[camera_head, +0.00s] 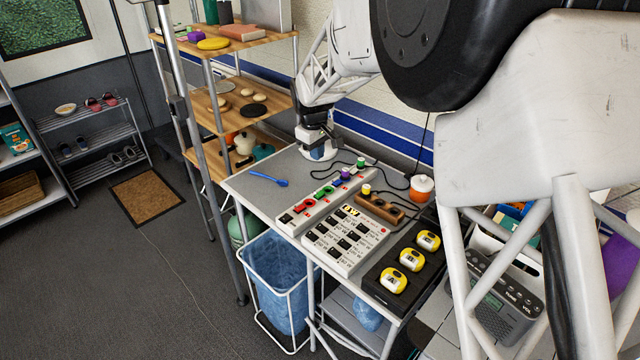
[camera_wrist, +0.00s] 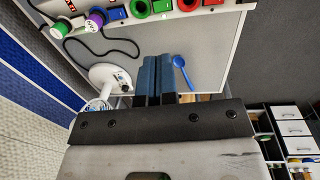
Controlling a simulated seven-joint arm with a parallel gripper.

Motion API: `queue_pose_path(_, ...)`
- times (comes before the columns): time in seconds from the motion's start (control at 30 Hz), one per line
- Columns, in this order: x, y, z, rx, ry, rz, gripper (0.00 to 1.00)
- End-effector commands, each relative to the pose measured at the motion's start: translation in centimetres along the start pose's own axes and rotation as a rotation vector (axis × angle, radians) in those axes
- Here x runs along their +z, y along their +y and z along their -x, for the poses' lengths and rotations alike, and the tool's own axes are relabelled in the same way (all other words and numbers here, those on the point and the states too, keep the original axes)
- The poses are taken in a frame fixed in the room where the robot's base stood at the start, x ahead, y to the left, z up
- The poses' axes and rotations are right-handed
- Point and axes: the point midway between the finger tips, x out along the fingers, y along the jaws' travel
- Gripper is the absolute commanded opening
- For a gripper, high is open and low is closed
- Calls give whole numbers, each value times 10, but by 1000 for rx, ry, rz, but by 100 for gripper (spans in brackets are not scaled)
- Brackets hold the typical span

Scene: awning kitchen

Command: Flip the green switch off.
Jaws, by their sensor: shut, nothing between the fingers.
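A pale power strip (camera_head: 334,198) with coloured switches lies along the grey table. Its green switch (camera_head: 324,191) is near the middle, between red switches and a purple plug. In the wrist view, green switch parts (camera_wrist: 142,9) show at the top edge, partly cut off; I cannot tell whether the switch is on or off. My gripper (camera_head: 319,152) is over the far back end of the table, apart from the strip. Its blue fingers (camera_wrist: 157,72) are together and empty in the wrist view.
A blue spoon (camera_head: 268,179) lies on the table's left side. A white round-based object (camera_wrist: 107,76) is beside my fingers. Black cables (camera_head: 385,174), a brown strip (camera_head: 380,208), a label-covered switch panel (camera_head: 345,240) and an orange jar (camera_head: 421,187) surround the strip. A wooden shelf (camera_head: 232,50) stands behind left.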

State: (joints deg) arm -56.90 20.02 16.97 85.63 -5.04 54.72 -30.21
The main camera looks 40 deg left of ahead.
Motion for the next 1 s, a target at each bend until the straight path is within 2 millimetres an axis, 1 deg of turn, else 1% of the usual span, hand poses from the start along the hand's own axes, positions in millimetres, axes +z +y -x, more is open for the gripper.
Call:
queue_pose_path(0.23,0,-1,0,34,-1,1,0)
queue_pose_path(0.67,0,-1,-1,35,-1,1,0)
queue_pose_path(0.87,0,-1,-10,35,-2,1,0)
queue_pose_path(1.0,0,-1,-23,34,-2,1,0)
